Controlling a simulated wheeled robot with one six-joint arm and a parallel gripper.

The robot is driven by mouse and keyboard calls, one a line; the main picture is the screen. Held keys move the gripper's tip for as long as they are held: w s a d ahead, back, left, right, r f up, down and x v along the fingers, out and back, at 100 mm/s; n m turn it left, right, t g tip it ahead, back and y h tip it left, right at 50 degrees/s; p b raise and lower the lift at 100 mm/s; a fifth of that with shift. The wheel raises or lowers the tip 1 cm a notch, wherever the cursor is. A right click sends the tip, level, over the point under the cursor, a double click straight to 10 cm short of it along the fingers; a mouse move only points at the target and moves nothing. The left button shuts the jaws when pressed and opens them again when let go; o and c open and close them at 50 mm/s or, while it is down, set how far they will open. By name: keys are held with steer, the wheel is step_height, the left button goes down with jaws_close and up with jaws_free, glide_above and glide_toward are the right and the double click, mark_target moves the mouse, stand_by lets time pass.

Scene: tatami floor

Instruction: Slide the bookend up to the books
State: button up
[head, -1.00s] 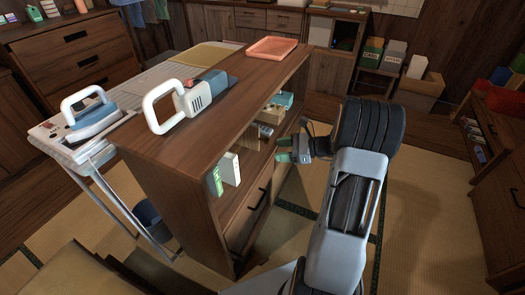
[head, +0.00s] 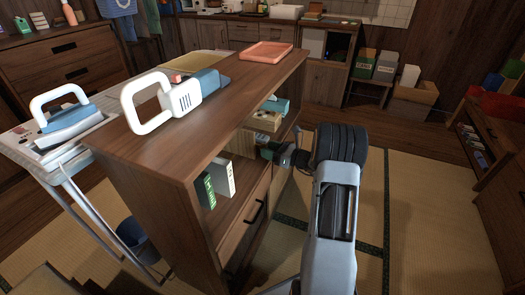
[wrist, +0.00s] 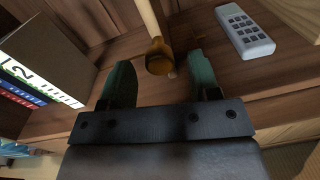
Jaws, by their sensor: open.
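My gripper (head: 272,151) is open, with its green fingertips at the shelf opening in the head view. In the wrist view the open fingers (wrist: 161,78) stand either side of an amber, rounded piece (wrist: 159,57) at the lower end of a pale wooden upright (wrist: 148,16). This is probably the bookend; the head view shows a pale wooden panel (head: 243,143) there, partly hidden. I cannot tell whether the fingers touch it. Books (head: 222,178) with green and white covers stand at the near end of the shelf. Books (wrist: 40,85) also show at the wrist view's left.
A grey remote (wrist: 245,30) lies right of the fingers in the wrist view. A wooden box (head: 263,120) stands farther along the shelf. The cabinet top (head: 225,105) above carries a white-handled appliance (head: 160,100) and an orange tray (head: 265,52). Tatami floor (head: 420,210) is clear at right.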

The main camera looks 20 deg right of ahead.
steer(key=shift+x, duration=1.5)
jaws_close()
